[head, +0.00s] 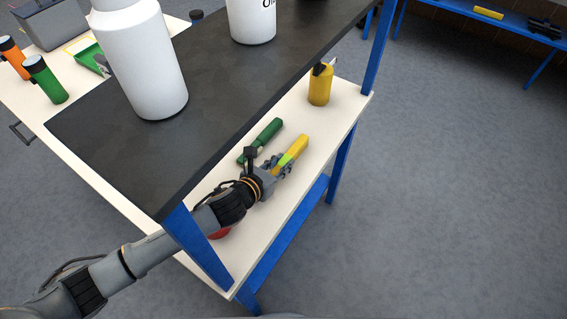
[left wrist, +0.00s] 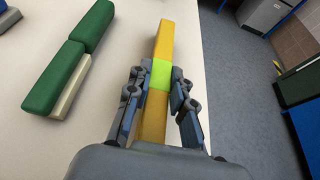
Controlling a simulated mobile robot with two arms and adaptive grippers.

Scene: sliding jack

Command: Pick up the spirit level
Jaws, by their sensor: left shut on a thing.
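The spirit level (head: 295,147) is a yellow bar with a bright green middle section, on or just above the cream lower shelf (head: 345,108) of the blue-framed bench. It also shows in the left wrist view (left wrist: 164,42), pointing away from me. My left gripper (head: 284,163) is shut on the spirit level, with one finger on each side of its middle; in the left wrist view the fingers (left wrist: 160,90) flank the green section. I cannot tell whether the level touches the shelf. My right gripper is not in view.
A green-handled brush-like tool (head: 262,138) lies left of the level. A yellow can (head: 320,86) stands farther back on the shelf. The dark upper shelf (head: 215,90) with white bottles (head: 140,60) overhangs on the left. A blue post (head: 200,245) stands close to my left arm.

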